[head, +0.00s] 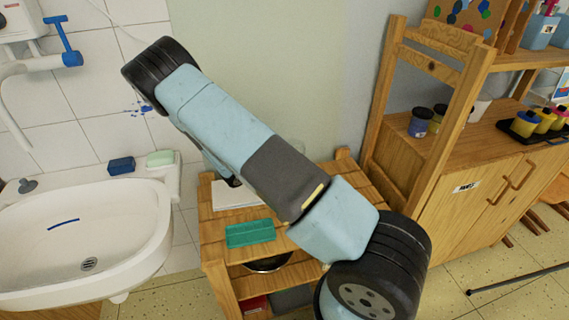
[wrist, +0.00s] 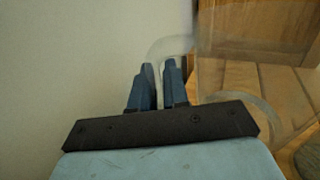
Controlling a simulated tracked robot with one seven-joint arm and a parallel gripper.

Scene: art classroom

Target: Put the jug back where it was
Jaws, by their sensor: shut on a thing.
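The jug (wrist: 215,75) is clear and see-through. In the wrist view it fills the upper right, with its curved handle by the fingertips. My gripper (wrist: 160,75) has blue fingers close together, shut on the jug's handle. In the head view my arm hides most of the gripper and jug. A faint clear shape beside the arm, above the wooden shelf unit (head: 348,172), may be part of the jug. I cannot tell from these views whether the jug touches the shelf top.
A sink (head: 140,235) stands at left, with a blue sponge (head: 121,166) on its rim. A wooden cabinet (head: 450,215) with paint pots stands at right. The wall is close behind.

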